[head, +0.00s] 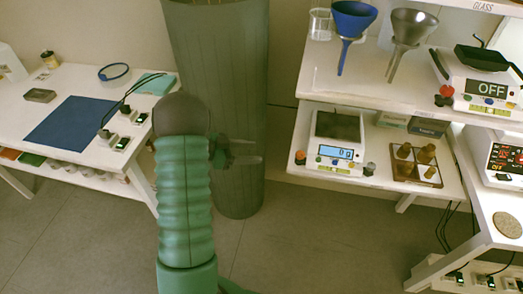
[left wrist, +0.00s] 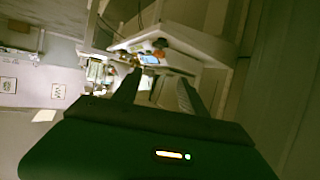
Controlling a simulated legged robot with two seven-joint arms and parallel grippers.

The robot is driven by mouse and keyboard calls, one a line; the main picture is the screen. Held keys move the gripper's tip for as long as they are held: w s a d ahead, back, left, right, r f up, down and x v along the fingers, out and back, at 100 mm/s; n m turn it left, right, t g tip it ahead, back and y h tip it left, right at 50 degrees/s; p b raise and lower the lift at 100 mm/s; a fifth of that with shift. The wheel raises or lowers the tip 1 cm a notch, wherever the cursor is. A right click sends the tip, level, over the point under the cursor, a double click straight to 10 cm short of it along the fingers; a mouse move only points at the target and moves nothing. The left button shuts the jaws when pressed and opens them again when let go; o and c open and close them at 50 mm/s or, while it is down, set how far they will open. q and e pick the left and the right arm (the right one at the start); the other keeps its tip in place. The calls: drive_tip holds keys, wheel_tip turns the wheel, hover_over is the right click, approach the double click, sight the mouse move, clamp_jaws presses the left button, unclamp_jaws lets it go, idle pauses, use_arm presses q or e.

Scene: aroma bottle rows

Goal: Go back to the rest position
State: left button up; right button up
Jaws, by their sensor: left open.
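My left arm, with a ribbed green sleeve, rises from the bottom of the head view. My left gripper (head: 254,152) shows at mid-height, pointing right, in front of a tall grey-green cylinder (head: 215,60). In the left wrist view the two dark fingers of the left gripper (left wrist: 158,82) are apart with nothing held between them. Beyond them a white scale (left wrist: 150,58) with a lit blue display shows, apart from the fingers. My right gripper is in neither view.
At left is a white table (head: 65,85) with a blue mat (head: 72,122). At right, a white shelf (head: 320,85) bears blue and grey funnels, above a scale (head: 338,145) and a wooden rack (head: 416,165) of brown bottles. Bare floor (head: 300,240) lies between them.

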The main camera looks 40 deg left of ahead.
use_arm(q)
drive_tip(key=shift+w, duration=0.1)
idle(0.3)
drive_tip(key=w+d+r+n+y, duration=0.25)
drive_tip(key=w+d+y, duration=0.35)
drive_tip(key=w, duration=0.4)
drive_tip(key=s+d+f+n+g, duration=0.1)
drive_tip(key=s+d+f+g, duration=0.3)
drive_tip(key=s+d, duration=0.6)
drive_tip(key=s+d+f+n+g, duration=0.2)
drive_tip(key=s+d+g, duration=0.3)
drive_tip(key=s+d, duration=0.5)
drive_tip(key=w+p+v, duration=0.2)
drive_tip(key=p+v, duration=0.5)
drive_tip(key=p, duration=0.1)
drive_tip(key=w+r+p+v, duration=0.1)
drive_tip(key=p+v, duration=0.7)
drive_tip(key=shift+w, duration=0.35)
